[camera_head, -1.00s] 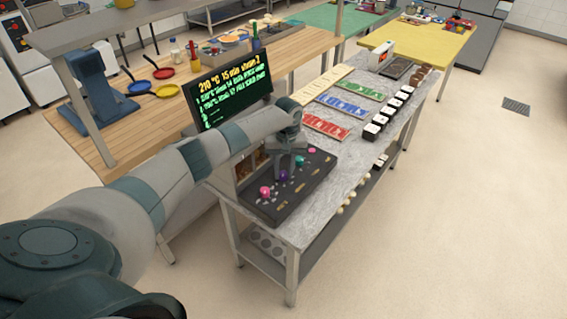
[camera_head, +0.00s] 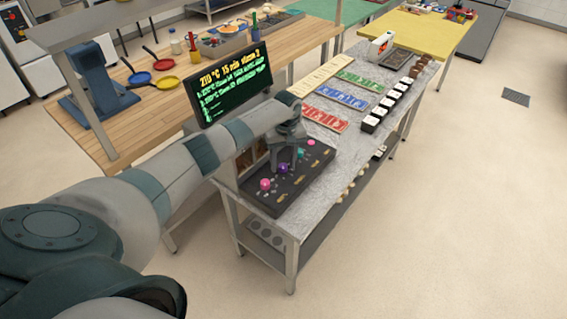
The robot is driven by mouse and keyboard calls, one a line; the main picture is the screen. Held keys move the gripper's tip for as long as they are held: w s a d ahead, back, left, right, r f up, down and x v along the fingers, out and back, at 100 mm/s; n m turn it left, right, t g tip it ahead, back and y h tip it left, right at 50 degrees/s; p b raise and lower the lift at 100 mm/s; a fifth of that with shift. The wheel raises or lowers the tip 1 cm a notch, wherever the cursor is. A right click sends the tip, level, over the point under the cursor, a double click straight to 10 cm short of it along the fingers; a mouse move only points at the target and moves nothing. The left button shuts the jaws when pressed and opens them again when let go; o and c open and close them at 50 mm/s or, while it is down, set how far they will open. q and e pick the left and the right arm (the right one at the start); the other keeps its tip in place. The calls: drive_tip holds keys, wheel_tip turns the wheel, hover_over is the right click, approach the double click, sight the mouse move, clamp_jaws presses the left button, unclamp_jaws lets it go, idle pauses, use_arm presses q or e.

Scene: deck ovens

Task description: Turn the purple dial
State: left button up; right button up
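The purple dial (camera_head: 283,168) is a small round knob on the dark control panel (camera_head: 262,199), between a magenta knob (camera_head: 265,183) at the near left and a teal knob (camera_head: 300,155) farther right. My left gripper (camera_head: 285,164) reaches in from the left and points down at the panel, with its fingers apart. My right gripper is not in view.
A black screen (camera_head: 230,86) with yellow and green text stands behind the panel. Another pink knob (camera_head: 311,142) sits at the panel's far end. Colored boards, including a red one (camera_head: 325,118), and dark-and-white blocks (camera_head: 376,117) lie farther along the grey counter (camera_head: 345,143).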

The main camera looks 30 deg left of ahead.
sight(286, 165)
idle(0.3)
use_arm(q)
drive_tip(key=shift+r, duration=0.65)
wheel_tip(286, 165, up, 16)
drive_tip(key=b, duration=0.5)
drive_tip(key=shift+w+d, duration=0.3)
drive_tip(key=shift+f, duration=0.1)
